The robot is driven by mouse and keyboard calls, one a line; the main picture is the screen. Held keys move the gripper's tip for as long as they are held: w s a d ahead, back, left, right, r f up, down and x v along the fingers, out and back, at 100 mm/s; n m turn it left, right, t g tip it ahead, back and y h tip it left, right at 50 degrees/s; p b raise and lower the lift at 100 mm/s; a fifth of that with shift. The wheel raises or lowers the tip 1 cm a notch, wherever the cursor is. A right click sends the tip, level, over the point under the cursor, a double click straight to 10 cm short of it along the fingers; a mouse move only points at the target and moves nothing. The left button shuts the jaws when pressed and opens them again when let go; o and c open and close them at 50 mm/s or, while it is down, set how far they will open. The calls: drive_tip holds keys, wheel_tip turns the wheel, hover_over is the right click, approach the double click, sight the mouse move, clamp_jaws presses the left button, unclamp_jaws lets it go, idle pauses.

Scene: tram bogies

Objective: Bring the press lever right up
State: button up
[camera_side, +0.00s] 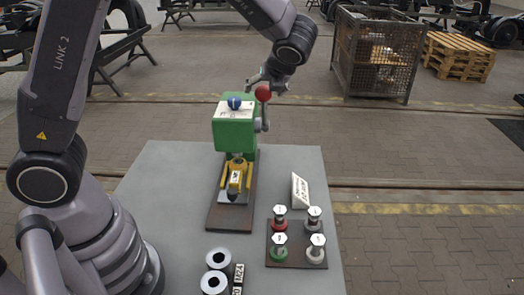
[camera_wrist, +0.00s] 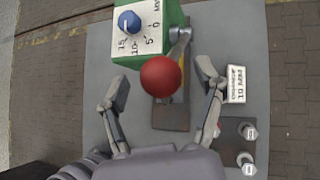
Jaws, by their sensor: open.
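The green press (camera_side: 234,130) stands on a dark base plate on the grey table, with a blue knob (camera_side: 234,102) on its dial top. The press lever (camera_side: 264,118) rises at the press's right side and ends in a red ball (camera_side: 263,92); the lever stands close to upright. My gripper (camera_side: 266,80) is at the height of the ball, at the top of the press. In the wrist view the red ball (camera_wrist: 161,76) lies between the two spread fingers of my gripper (camera_wrist: 164,88), with clear space on both sides. The gripper is open and holds nothing.
A yellow-framed part (camera_side: 237,176) sits under the press head. A rack (camera_side: 297,258) with several bolts and a white sign (camera_side: 300,191) stand to the right. Space above the table's right side is clear.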

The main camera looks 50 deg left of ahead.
drive_tip(key=v, duration=1)
drive_tip(key=shift+d+r, duration=0.25)
drive_tip(key=shift+d, duration=0.05)
drive_tip(key=s+a+r+n+g+h, duration=0.1)
drive_tip(key=s+a+r+n+h, duration=0.25)
drive_tip(key=s+a+n, duration=0.6)
drive_tip(key=s+f+n+t+h, duration=0.2)
drive_tip(key=s+n+t+h, duration=0.1)
drive_tip(key=s+n, duration=1.1)
drive_tip(key=shift+s+d+n+h, duration=0.2)
drive_tip(key=shift+d+n+h, duration=0.3)
drive_tip(key=shift+n+h, duration=0.35)
drive_tip(key=shift+c, duration=0.4)
